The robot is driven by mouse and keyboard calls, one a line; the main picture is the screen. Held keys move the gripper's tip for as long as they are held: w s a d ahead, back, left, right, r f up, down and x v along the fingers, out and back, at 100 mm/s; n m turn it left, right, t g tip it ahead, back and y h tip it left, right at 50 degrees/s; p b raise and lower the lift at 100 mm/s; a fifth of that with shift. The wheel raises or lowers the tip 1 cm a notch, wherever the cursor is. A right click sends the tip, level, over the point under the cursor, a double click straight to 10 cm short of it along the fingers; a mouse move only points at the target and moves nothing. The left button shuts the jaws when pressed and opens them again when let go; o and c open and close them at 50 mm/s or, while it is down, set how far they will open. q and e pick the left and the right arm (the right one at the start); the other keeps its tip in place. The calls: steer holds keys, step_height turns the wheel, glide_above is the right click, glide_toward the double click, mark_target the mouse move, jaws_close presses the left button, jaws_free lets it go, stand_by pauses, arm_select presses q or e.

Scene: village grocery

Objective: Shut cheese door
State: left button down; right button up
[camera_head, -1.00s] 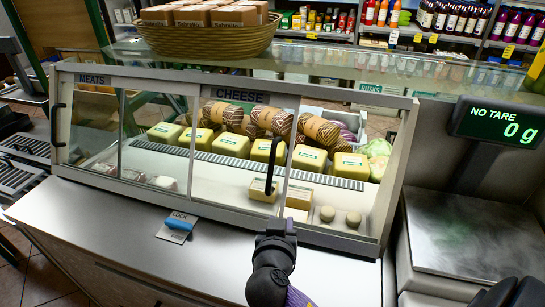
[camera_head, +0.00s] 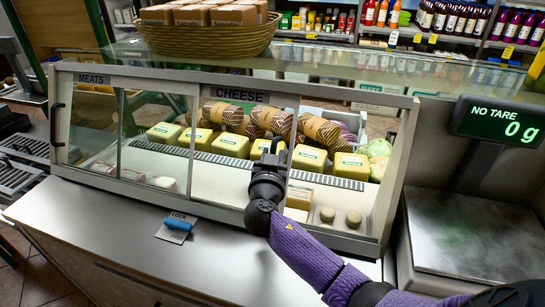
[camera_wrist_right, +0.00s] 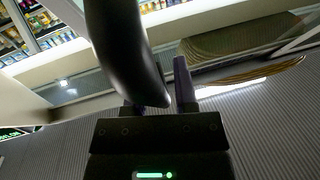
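The cheese door (camera_head: 232,178) is a sliding glass pane in the white-framed display case, under the CHEESE label. Its right edge stands well short of the case's right end, so a gap shows to its right. Its dark upright handle is mostly hidden behind my right gripper (camera_head: 270,155), which is up against it. In the right wrist view, a large black curved bar, apparently the handle (camera_wrist_right: 125,50), crosses in front of the left finger. The fingers (camera_wrist_right: 160,95) stand apart, with no firm hold visible. My left gripper is out of view.
The MEATS pane (camera_head: 88,135) with its own handle (camera_head: 57,125) is at the left. A blue lock tag (camera_head: 178,224) lies on the counter (camera_head: 120,225). A scale (camera_head: 470,235) stands at the right. Yellow cheeses (camera_head: 230,144) sit inside the case.

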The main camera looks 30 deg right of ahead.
jaws_close()
stand_by(1.4)
